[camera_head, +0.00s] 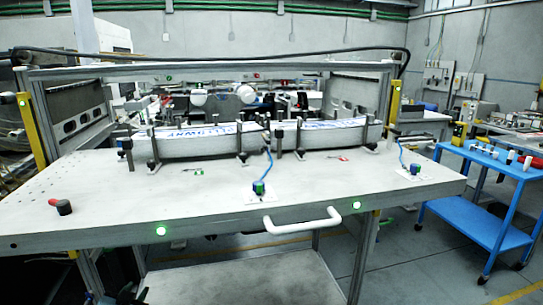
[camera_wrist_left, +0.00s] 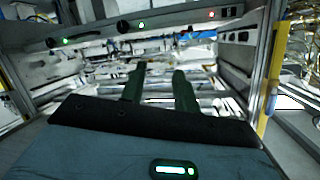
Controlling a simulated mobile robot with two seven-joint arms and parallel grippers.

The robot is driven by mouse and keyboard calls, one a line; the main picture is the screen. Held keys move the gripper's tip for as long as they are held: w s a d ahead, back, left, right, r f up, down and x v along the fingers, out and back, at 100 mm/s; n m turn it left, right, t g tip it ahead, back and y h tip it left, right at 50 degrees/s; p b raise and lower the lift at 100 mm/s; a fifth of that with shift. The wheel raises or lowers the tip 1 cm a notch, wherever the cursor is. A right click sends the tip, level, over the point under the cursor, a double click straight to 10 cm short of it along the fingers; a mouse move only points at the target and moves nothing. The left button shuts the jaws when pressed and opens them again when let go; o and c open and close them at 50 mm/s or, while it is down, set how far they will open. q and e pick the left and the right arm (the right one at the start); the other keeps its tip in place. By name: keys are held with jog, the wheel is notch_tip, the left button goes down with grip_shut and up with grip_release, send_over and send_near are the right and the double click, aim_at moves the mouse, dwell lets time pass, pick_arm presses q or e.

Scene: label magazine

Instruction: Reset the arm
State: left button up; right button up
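My left gripper (camera_head: 118,294) shows only in part at the bottom left edge of the head view, low in front of the table. In the left wrist view its two dark fingers (camera_wrist_left: 157,74) stand apart with nothing between them. The label magazine holds two long white label stacks, a left stack (camera_head: 195,141) and a right stack (camera_head: 328,134), lying between dark upright posts on the grey table (camera_head: 130,205). My left gripper is well apart from both. My right gripper is not in view.
A white handle (camera_head: 302,222) juts from the table's front edge. A lower shelf (camera_head: 245,280) lies below. A blue cart (camera_head: 483,220) stands at right.

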pick_arm(q)
jog(key=s+d+f+g+h, duration=0.1)
jog(key=s+d+f, duration=0.2)
jog(key=s+f, duration=0.25)
jog(key=s+d+f+g, duration=0.1)
jog(key=s+d+f, duration=0.25)
jog(key=s, duration=0.25)
jog(key=s+d+f+g, duration=0.1)
jog(key=s+d+f, duration=0.1)
jog(key=s, duration=0.8)
jog(key=s+d+f+g+h, duration=0.1)
jog(key=s+d+f, duration=0.2)
jog(key=s, duration=0.8)
jog(key=s+d+f+n+g+h, duration=0.1)
jog(key=s+d, duration=0.4)
jog(key=s, duration=0.6)
notch_tip(320, 180, down, 2)
jog(key=shift+d+f+g, duration=0.2)
jog(key=shift+d+g, duration=0.05)
jog(key=shift+g, duration=0.25)
